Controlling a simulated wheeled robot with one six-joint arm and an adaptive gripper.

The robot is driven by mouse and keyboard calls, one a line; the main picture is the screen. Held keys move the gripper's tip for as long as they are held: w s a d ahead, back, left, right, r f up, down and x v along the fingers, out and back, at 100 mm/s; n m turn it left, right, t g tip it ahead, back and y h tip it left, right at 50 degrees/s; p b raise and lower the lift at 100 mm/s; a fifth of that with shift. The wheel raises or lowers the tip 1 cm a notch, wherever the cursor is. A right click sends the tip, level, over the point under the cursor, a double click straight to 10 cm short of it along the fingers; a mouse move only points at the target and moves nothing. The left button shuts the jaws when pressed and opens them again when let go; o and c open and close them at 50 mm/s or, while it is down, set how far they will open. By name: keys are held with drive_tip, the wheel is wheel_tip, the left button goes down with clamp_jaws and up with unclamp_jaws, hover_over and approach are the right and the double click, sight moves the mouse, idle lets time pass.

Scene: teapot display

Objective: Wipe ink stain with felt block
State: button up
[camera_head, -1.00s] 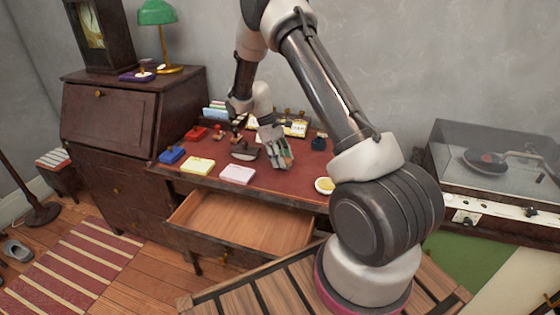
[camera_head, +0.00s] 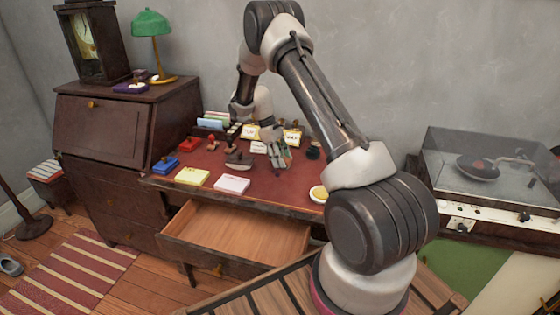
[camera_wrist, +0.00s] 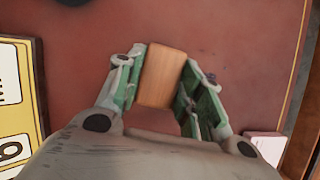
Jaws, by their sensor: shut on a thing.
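My gripper (camera_head: 278,153) is over the back right part of the red desktop, pointing down. In the wrist view its green-padded fingers (camera_wrist: 160,90) are shut on a wooden-topped block (camera_wrist: 164,74), which I take to be the felt block. Its underside is hidden, so I cannot tell whether it touches the desk. Faint dark bluish specks (camera_wrist: 209,77) show on the desktop just right of the block, perhaps part of the ink stain. The rest of the stain is not visible. In the head view the fingers hide the block.
On the desk are a dark rocker blotter (camera_head: 240,161), yellow notes (camera_head: 192,176), a pale pink pad (camera_head: 231,184), a blue box (camera_head: 165,163), a dark bottle (camera_head: 313,150), calendar cards (camera_head: 291,136) and a yellow dish (camera_head: 319,193). The drawer (camera_head: 235,238) stands open in front.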

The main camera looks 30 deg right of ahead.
sight(274, 182)
drive_tip(key=shift+s+a, duration=3.5)
drive_tip(key=shift+a, duration=0.1)
drive_tip(key=shift+w+a, duration=0.25)
drive_tip(key=shift+w, duration=0.1)
drive_tip(key=shift+w+d+f, duration=0.15)
drive_tip(key=shift+w+d, duration=2.35)
drive_tip(key=shift+d, duration=0.05)
drive_tip(key=shift+w+d, duration=0.95)
drive_tip(key=shift+s+a, duration=3)
drive_tip(key=shift+a, duration=0.05)
drive_tip(key=shift+s+a, duration=0.5)
drive_tip(key=shift+s, duration=0.1)
